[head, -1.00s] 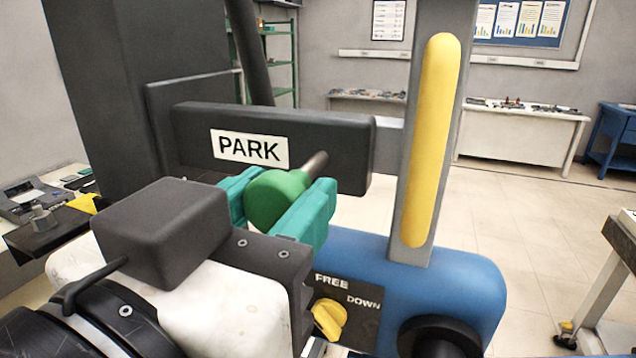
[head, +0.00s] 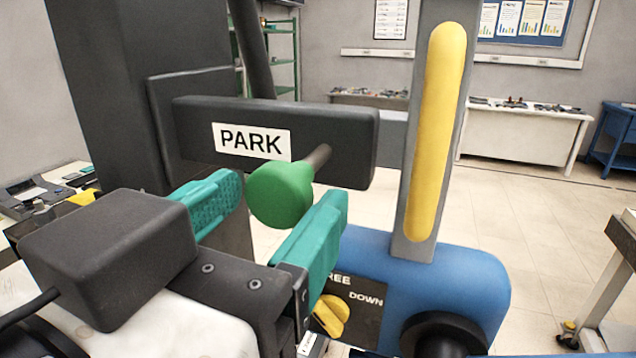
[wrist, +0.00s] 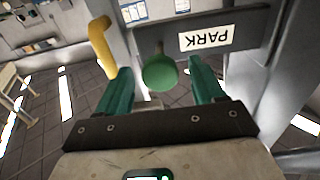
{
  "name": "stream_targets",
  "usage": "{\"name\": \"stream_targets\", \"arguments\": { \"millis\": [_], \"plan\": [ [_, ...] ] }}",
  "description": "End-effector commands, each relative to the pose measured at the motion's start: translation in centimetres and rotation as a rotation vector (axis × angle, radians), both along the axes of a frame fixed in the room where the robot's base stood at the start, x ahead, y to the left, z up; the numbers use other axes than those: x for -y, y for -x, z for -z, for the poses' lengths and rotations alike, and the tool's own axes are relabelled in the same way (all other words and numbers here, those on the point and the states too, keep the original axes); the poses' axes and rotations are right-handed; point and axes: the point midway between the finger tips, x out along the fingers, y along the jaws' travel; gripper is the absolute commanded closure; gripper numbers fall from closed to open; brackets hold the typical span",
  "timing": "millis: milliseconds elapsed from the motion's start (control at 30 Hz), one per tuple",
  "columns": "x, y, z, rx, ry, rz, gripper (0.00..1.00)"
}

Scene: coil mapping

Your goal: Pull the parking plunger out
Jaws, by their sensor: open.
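The parking plunger (head: 281,196) has a round green knob on a grey rod that runs to the dark bar labelled PARK (head: 345,143). My gripper (head: 268,212) is open, with one teal finger on each side of the knob. In the head view there is a clear gap between the left finger and the knob; the right finger is closer to it. In the wrist view the knob (wrist: 159,73) sits between the fingertips, with space on both sides.
A grey post with a yellow strip (head: 437,130) rises on the right from a blue base (head: 465,290). A yellow knob (head: 331,314) sits on a panel marked DOWN, below my right finger.

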Motion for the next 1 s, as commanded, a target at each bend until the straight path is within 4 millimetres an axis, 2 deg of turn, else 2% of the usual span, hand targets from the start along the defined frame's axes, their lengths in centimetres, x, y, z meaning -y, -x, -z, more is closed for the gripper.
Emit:
{"name": "stream_targets", "arguments": {
  "millis": [300, 500, 667, 1000],
  "plan": [
    [-2.2, 5.8, 0.3, 0.0, -0.001, -0.004, 0.32],
    [-3.0, 8.0, 0.2, -0.001, 0.0, -0.003, 0.32],
    [-3.2, 8.6, 0.1, -0.001, 0.0, -0.001, 0.32],
    [-3.2, 8.6, 0.1, -0.002, 0.0, -0.001, 0.32]
  ]
}}
